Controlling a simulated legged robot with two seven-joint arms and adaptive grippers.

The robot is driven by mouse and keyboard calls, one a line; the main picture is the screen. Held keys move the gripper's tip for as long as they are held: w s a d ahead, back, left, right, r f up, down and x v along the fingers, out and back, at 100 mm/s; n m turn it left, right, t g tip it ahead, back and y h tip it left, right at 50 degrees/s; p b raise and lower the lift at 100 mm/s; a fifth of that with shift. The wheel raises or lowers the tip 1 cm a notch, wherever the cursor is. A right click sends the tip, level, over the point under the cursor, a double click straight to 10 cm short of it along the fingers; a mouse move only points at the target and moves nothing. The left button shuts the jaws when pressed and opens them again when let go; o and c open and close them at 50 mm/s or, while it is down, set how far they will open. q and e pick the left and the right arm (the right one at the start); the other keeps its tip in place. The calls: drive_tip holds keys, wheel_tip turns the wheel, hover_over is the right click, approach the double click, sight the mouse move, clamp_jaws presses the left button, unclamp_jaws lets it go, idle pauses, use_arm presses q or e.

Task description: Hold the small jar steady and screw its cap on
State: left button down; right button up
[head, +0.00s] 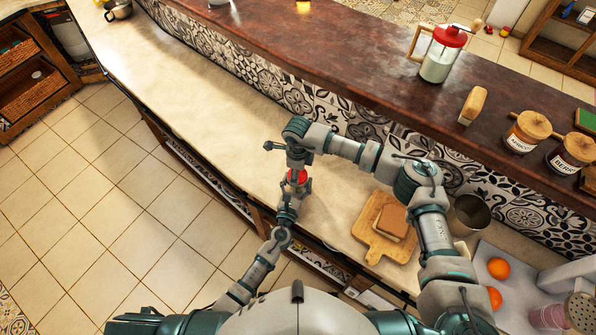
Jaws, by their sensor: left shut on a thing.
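The small jar is mostly hidden between my two grippers at the counter's front edge. A red part (298,176), which looks like its cap, shows there. My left gripper (294,190) comes up from below and is shut on the jar, just under the red part. My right gripper (297,160) points down from above, right over the red part. Its fingers are too small and too covered to show whether they grip the cap. I cannot tell whether the cap sits level on the jar.
The pale counter (215,100) is clear to the left. A wooden board (378,246) with brown slices (393,221) lies to the right, near a metal cup (469,214) and oranges (498,268). The raised dark ledge (330,70) behind carries a red-lidded glass jug (441,55) and labelled jars (524,134).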

use_arm(q)
drive_tip(key=shift+d, duration=0.1)
use_arm(e)
drive_tip(key=m, duration=0.9)
drive_tip(key=shift+w+m, duration=0.1)
drive_tip(key=shift+m, duration=0.2)
drive_tip(key=o, duration=1.4)
drive_tip(key=shift+f, duration=0.1)
drive_tip(key=shift+c, duration=0.2)
wheel_tip(320, 180, up, 12)
use_arm(q)
unclamp_jaws()
